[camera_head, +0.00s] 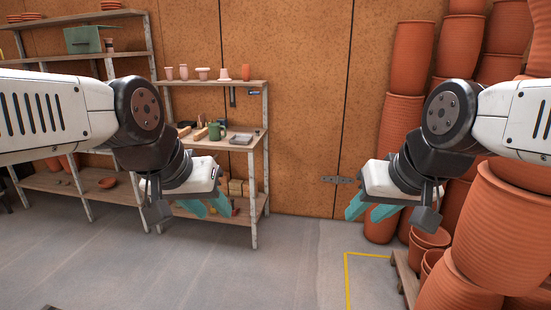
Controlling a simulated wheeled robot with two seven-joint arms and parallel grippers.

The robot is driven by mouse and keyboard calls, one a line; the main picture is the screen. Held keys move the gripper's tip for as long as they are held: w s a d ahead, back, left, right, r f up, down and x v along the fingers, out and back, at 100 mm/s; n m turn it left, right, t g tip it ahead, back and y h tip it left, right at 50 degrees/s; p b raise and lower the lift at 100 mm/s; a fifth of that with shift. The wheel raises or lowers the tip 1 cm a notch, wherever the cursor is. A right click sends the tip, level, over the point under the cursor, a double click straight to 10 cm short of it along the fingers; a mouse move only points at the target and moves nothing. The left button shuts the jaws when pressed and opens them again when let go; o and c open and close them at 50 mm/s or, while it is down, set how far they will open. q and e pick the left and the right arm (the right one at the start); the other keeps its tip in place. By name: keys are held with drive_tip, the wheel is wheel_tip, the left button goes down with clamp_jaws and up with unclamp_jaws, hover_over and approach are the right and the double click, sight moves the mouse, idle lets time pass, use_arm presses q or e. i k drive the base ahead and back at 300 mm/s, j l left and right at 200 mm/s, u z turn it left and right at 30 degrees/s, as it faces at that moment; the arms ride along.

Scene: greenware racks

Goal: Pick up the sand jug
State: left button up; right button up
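I cannot make out a sand jug for certain. Several small pale pink and terracotta vessels (203,74) stand on the top board of the middle rack, too small to tell whether one is a jug. A dark green mug-like vessel (217,133) stands on that rack's middle board. My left gripper (207,207) has its teal fingers apart and looks empty, in front of the rack's lower part. My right gripper (370,209) also has its fingers apart and looks empty, left of the stacked pots. My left arm hides part of the racks.
Tall stacks of large terracotta pots (402,120) crowd the right side. A yellow line (347,275) marks the floor near them. Another rack (78,21) with a green box (84,40) stands at the left. The grey floor (250,275) between is clear.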

sight(215, 135)
drive_tip(key=i+u, duration=0.45)
drive_tip(key=i, duration=0.35)
drive_tip(key=i+l+u, duration=0.15)
drive_tip(key=i+u, duration=0.35)
drive_tip(key=i, duration=0.3)
drive_tip(key=i+j, duration=0.15)
drive_tip(key=i, duration=0.25)
drive_tip(key=i+j+z, duration=0.1)
drive_tip(key=i, duration=0.3)
drive_tip(key=i+j+z, duration=0.1)
drive_tip(key=i, duration=0.3)
drive_tip(key=i+j+z, duration=0.15)
drive_tip(key=i+j, duration=0.15)
drive_tip(key=i+j+z, duration=0.2)
drive_tip(key=j, duration=0.2)
drive_tip(key=i+j+z, duration=0.15)
drive_tip(key=j, duration=0.25)
drive_tip(key=i, duration=0.1)
